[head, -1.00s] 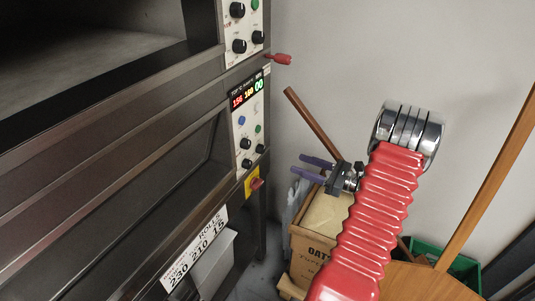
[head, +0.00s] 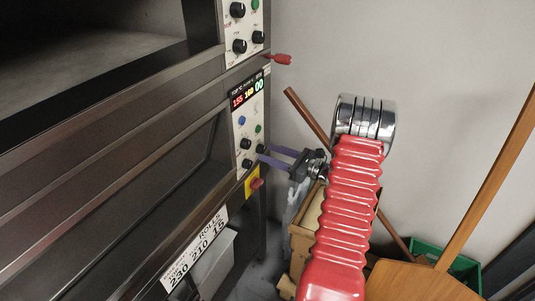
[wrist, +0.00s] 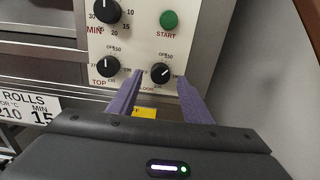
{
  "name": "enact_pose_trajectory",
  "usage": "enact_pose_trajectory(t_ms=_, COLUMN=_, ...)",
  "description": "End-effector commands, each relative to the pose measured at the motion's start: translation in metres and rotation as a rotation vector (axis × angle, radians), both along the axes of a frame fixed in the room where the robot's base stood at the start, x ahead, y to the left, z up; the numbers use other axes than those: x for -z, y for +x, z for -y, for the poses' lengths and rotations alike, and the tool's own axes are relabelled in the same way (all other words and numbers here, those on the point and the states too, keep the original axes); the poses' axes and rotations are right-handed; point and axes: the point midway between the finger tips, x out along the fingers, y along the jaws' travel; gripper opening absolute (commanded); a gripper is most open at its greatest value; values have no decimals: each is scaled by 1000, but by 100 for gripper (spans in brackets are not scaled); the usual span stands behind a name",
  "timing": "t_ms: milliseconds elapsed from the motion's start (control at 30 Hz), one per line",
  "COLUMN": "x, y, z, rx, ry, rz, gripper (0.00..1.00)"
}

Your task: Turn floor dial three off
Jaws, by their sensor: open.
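The floor dial (wrist: 160,73) is a black knob at the lower right of the oven's control panel in the wrist view. Its light pointer mark looks tilted to the upper right, away from the OFF mark above it. The label below is partly covered. My gripper (wrist: 159,84) is open, its purple fingers on either side of this dial. I cannot tell whether they touch it. In the head view my gripper (head: 266,153) reaches the lower panel (head: 254,107) from the right, its tips at the lower right dial.
The top dial (wrist: 107,66) sits just left of my left finger. A green start button (wrist: 169,20) and a timer knob (wrist: 107,10) are above. A red and yellow switch (head: 255,184) is below. A wooden handle (head: 306,115) leans behind my gripper; boxes stand below.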

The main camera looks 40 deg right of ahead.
Motion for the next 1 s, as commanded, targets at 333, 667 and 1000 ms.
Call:
enact_pose_trajectory(t_ms=333, x=0, y=15, z=-5, rx=1, ry=0, rz=-1, gripper=45)
enact_pose_trajectory(t_ms=667, x=0, y=14, z=-5, rx=0, ry=0, rz=0, gripper=32)
enact_pose_trajectory(t_ms=1000, x=0, y=14, z=-5, rx=0, ry=0, rz=0, gripper=8)
